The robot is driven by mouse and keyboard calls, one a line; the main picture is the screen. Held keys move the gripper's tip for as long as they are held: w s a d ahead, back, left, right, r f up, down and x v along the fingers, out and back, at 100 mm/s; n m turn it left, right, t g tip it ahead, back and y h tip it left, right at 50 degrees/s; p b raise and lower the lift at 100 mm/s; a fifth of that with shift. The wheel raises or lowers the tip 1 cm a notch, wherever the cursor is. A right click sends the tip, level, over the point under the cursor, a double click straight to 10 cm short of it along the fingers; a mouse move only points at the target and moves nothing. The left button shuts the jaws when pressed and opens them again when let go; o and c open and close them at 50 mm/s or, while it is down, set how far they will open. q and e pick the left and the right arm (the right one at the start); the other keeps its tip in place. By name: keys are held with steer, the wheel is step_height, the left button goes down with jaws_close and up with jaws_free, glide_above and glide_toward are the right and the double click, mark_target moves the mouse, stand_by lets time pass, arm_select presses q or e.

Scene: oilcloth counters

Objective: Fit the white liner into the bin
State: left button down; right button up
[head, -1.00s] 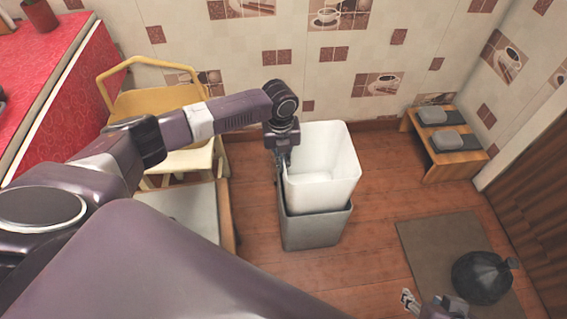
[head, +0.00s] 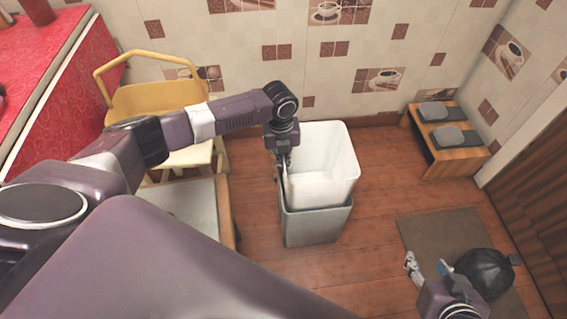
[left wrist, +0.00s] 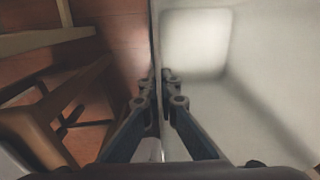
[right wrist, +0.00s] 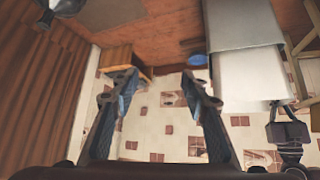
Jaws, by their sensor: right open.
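The white liner (head: 325,158) is an open-topped tub. Its lower part is inside the grey bin (head: 315,224), and its upper part stands well above the bin's rim. Both also show in the right wrist view, the liner (right wrist: 247,75) and the bin (right wrist: 238,22). My left gripper (head: 284,165) is at the liner's left wall. In the left wrist view its fingers (left wrist: 162,98) are shut with the wall between them. My right gripper (head: 427,264) is open and empty, to the right of the bin and apart from it.
A black bag (head: 484,272) lies on the brown mat (head: 437,232) beside my right gripper. A yellow chair (head: 155,105) stands left of the bin. A low wooden rack (head: 450,160) stands by the wall. Floor between bin and mat is clear.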

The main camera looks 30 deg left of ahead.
arm_select(q)
steer(key=shift+f, duration=0.45)
steer(key=shift+f+b, duration=0.5)
steer(key=shift+f, duration=0.45)
steer(key=shift+f+b, duration=0.85)
steer(key=shift+f, duration=0.3)
steer(key=shift+f+b, duration=0.65)
steer(key=shift+f, duration=0.4)
steer(key=shift+s+f, duration=0.1)
steer(key=shift+f, duration=0.05)
arm_select(e)
steer(key=w+a+r+t+y, duration=0.1)
steer(key=w+r+t, duration=0.3)
steer(key=r, duration=0.6)
steer(key=w+a+r+t+y, duration=0.2)
steer(key=w+a+r+t, duration=0.1)
steer(key=r+t, duration=0.4)
steer(key=shift+w+a+r+n, duration=0.35)
steer(key=shift+w+r, duration=0.35)
steer(key=shift+r, duration=0.8)
